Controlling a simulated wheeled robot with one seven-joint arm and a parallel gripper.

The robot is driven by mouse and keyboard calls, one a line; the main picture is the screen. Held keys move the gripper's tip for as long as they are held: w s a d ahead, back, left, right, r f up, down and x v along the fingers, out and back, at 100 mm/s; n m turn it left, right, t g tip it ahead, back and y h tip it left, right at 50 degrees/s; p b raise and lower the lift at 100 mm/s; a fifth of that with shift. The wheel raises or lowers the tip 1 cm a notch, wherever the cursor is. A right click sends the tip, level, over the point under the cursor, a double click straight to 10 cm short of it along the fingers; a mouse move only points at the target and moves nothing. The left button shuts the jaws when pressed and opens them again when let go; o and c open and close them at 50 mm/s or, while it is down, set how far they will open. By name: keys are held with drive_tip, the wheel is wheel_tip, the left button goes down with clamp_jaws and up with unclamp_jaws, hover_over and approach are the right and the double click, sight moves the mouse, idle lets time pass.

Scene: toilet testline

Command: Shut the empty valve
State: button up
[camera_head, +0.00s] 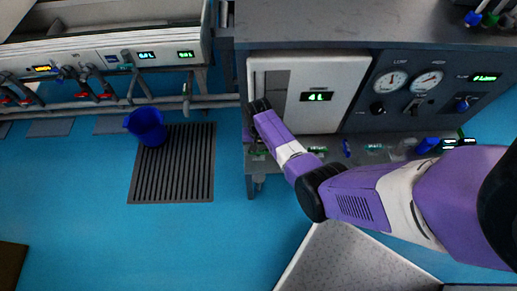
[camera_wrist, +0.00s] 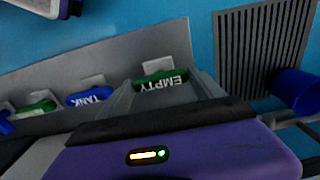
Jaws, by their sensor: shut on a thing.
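The empty valve (camera_wrist: 152,76) has a green handle and a white "EMPTY" label that reads upside down in the wrist view. My gripper (camera_wrist: 162,92) is at this handle, its grey fingers on either side, shut on it. The contact itself is partly hidden by the gripper body. In the head view my purple arm reaches to the left end of the low shelf under the grey machine, and the fingertips are hidden behind the wrist.
A blue "TANK" valve (camera_wrist: 90,97) and another green valve (camera_wrist: 35,108) sit farther along the shelf. The machine (camera_head: 320,95) has a "4L" display and two gauges. A blue bucket (camera_head: 147,126) stands on a floor grate (camera_head: 172,180). Blue floor is open below.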

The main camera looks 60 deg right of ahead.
sight(259, 151)
drive_tip(key=o, duration=1.4)
drive_tip(key=shift+c, duration=0.2)
drive_tip(key=shift+r+p, duration=1.2)
drive_tip(key=shift+r, duration=2.7)
